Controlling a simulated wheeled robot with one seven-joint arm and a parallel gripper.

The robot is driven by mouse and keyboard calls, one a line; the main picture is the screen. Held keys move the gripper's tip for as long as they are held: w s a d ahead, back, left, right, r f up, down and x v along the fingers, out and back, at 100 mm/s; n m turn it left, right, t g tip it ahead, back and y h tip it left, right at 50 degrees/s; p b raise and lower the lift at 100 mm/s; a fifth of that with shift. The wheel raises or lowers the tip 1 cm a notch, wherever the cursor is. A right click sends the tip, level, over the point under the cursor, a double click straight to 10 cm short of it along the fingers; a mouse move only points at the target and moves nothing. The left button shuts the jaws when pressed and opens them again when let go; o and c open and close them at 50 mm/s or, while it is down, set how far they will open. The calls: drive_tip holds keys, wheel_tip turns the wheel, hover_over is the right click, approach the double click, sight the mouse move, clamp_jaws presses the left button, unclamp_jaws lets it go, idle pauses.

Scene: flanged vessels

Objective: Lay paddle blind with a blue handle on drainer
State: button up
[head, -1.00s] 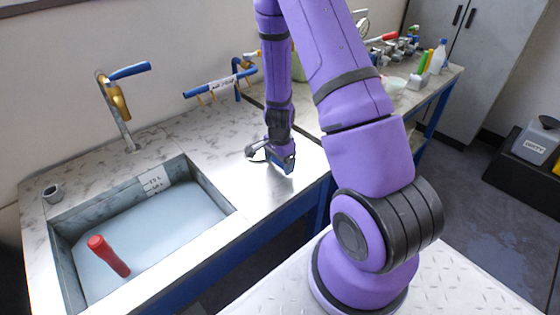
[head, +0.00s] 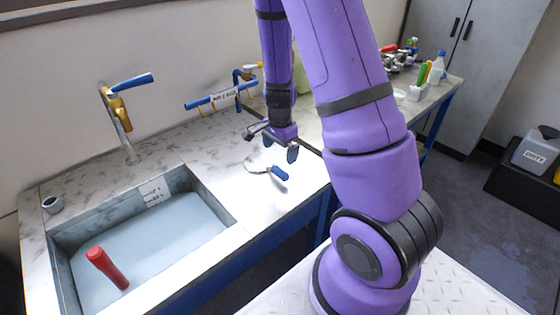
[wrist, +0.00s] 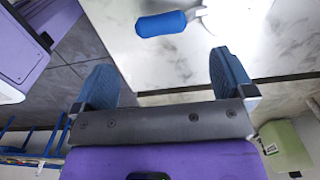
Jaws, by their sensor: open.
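The paddle blind with a blue handle (head: 279,173) lies flat on the drainer (head: 222,140), the bare metal top right of the sink. Its pale plate is left of the handle. In the wrist view the blue handle (wrist: 160,24) lies on the bright surface, beyond my fingertips, with the pale plate cut off by the top edge. My gripper (head: 272,146) is above the paddle blind, apart from it. In the wrist view my gripper (wrist: 165,80) has its two blue fingers wide apart with nothing between them.
The sink (head: 150,240) holds pale liquid and a red-handled thing (head: 108,268) stands tilted in it. A tap (head: 118,112) and a blue-handled rail (head: 218,97) are behind. A small grey cup (head: 52,204) stands at the left. Bottles (head: 437,68) and fittings crowd the far bench.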

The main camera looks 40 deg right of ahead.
drive_tip(key=s+a+r+n+t+y, duration=0.15)
drive_tip(key=a+r+n, duration=0.25)
drive_tip(key=r, duration=0.6)
drive_tip(key=s+a+r+n+t, duration=0.1)
drive_tip(key=s+a+r+n, duration=0.3)
drive_tip(key=r, duration=0.6)
drive_tip(key=s+a+r+n+t, duration=0.1)
drive_tip(key=s+a+r+n, duration=0.2)
drive_tip(key=s+r, duration=0.3)
drive_tip(key=s+a+r+n+t+h, duration=0.1)
drive_tip(key=s+a+r+n, duration=0.2)
drive_tip(key=s+r+n, duration=0.3)
drive_tip(key=shift+s+n+t, duration=0.3)
drive_tip(key=shift+s+t, duration=0.05)
drive_tip(key=shift+s, duration=0.9)
